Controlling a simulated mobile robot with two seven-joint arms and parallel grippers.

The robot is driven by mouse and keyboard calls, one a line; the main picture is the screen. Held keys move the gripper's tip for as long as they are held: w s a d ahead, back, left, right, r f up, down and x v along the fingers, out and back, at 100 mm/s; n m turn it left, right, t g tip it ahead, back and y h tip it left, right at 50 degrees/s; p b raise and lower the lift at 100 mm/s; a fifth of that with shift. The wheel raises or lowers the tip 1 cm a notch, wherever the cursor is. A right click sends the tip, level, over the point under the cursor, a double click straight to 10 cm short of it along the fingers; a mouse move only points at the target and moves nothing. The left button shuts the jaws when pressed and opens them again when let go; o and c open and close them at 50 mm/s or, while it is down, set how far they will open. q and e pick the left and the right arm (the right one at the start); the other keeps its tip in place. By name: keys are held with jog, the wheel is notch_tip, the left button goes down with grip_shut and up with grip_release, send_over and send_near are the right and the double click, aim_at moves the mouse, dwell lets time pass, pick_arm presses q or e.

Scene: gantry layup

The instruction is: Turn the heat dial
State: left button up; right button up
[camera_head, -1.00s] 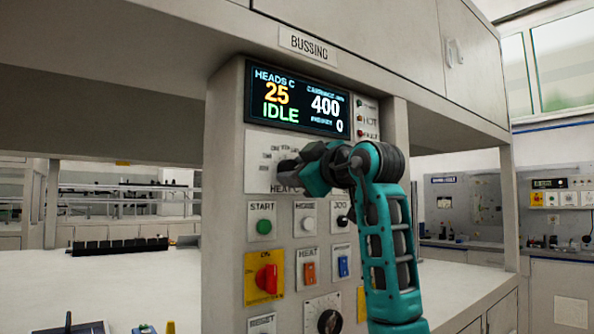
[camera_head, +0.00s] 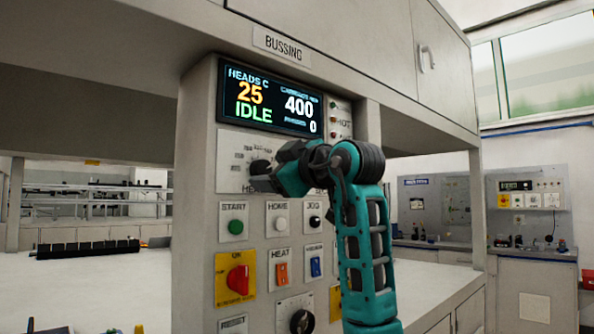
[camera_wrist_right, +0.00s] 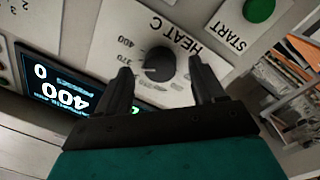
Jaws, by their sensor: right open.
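The heat dial (camera_wrist_right: 158,62) is a round black knob on a pale plate marked HEAT C (camera_wrist_right: 180,42), with a printed scale beside it. My right gripper (camera_wrist_right: 161,70) is open, with one finger on each side of the dial in the right wrist view. I see gaps between the fingers and the knob; no grip shows. In the head view my right gripper (camera_head: 266,176) is at the dial plate (camera_head: 230,160) and hides much of the dial. The display (camera_head: 270,98) reads 25, IDLE, 400 and 0. My left gripper is out of view.
Below the dial plate are a green START button (camera_head: 236,227), HOME and JOG controls, an orange HEAT switch (camera_head: 282,273) and a red rotary switch (camera_head: 238,280). A cabinet overhangs the panel. A white worktop (camera_head: 100,285) lies to the left.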

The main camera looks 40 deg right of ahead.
pick_arm(q)
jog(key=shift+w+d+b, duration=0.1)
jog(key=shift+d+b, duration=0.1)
jog(key=shift+b, duration=0.15)
pick_arm(e)
jog(key=s, duration=1.1)
jog(key=shift+d+f, duration=0.15)
jog(key=shift+f, duration=0.05)
jog(key=shift+s, duration=0.1)
